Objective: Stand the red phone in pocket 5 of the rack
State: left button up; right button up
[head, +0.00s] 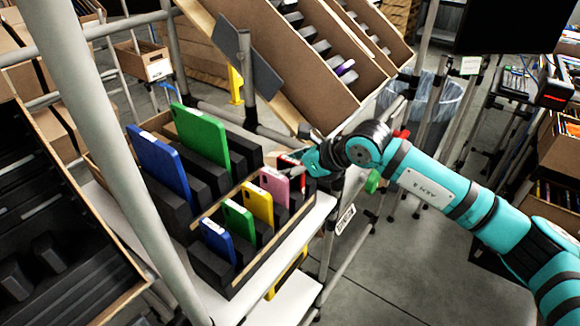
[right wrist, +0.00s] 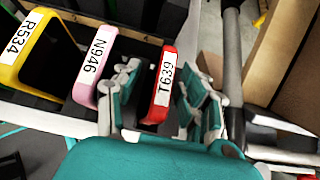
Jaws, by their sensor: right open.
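The red phone (head: 286,161), labelled T639, stands in the far end pocket of the black rack (head: 219,272), beside the pink phone (head: 274,186). It also shows in the right wrist view (right wrist: 164,82), upright and slightly tilted. My right gripper (head: 297,163) is open, with one finger on each side of the red phone. In the right wrist view the fingers (right wrist: 157,88) stand apart from the phone, with a gap visible on the left. My gripper hides part of the phone in the head view. My left gripper is not in view.
The yellow phone (head: 257,203), a small green phone (head: 238,219) and a small blue phone (head: 218,241) stand in the nearer pockets. Larger blue (head: 160,163) and green (head: 201,138) tablets stand behind. A tilted carton (head: 285,60) and grey posts rise close by.

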jog(key=v, duration=1.2)
notch_tip(320, 180, up, 7)
jog(key=p, duration=0.3)
jog(key=shift+f, duration=0.1)
